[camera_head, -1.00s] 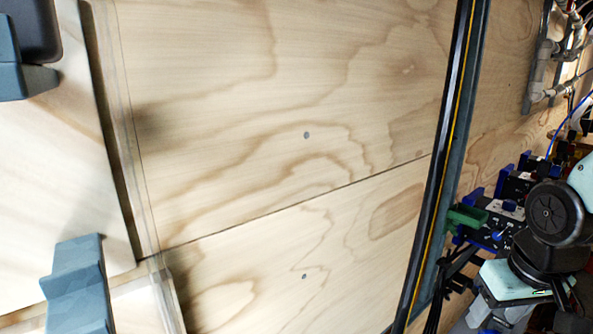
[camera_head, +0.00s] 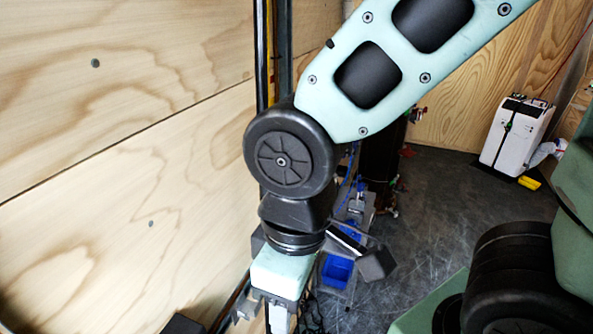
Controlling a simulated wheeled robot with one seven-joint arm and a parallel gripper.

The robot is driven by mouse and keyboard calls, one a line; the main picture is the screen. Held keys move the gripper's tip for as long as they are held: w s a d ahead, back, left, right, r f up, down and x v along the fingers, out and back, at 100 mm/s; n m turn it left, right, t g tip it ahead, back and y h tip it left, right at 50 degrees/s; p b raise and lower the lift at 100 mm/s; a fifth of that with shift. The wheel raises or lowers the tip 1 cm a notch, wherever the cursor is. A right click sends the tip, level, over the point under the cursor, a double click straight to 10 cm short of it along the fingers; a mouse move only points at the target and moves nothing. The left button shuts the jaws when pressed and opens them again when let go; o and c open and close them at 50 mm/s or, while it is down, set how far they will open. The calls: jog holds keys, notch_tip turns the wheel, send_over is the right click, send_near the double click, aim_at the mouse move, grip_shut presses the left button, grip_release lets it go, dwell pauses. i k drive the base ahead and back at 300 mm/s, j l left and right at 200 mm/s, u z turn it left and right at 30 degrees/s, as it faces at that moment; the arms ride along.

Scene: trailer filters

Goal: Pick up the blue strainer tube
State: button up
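I cannot make out the blue strainer tube in the camera_head view; small blue items behind my arm are partly hidden and too small to identify. My arm crosses the middle of the view and points down near the plywood wall. My gripper (camera_head: 262,314) is at its lower end, cut off by the bottom edge. Its fingers are not clear enough to show whether it is open or shut, and I see nothing held in it.
A plywood wall (camera_head: 110,150) fills the left, with a dark vertical rail (camera_head: 262,50) beside my arm. A blue bin (camera_head: 336,271) sits behind my wrist. The grey floor (camera_head: 450,190) is mostly open. A white machine (camera_head: 515,135) stands at the far right.

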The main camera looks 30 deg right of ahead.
aim_at(360, 183)
jog(key=z, duration=1.05)
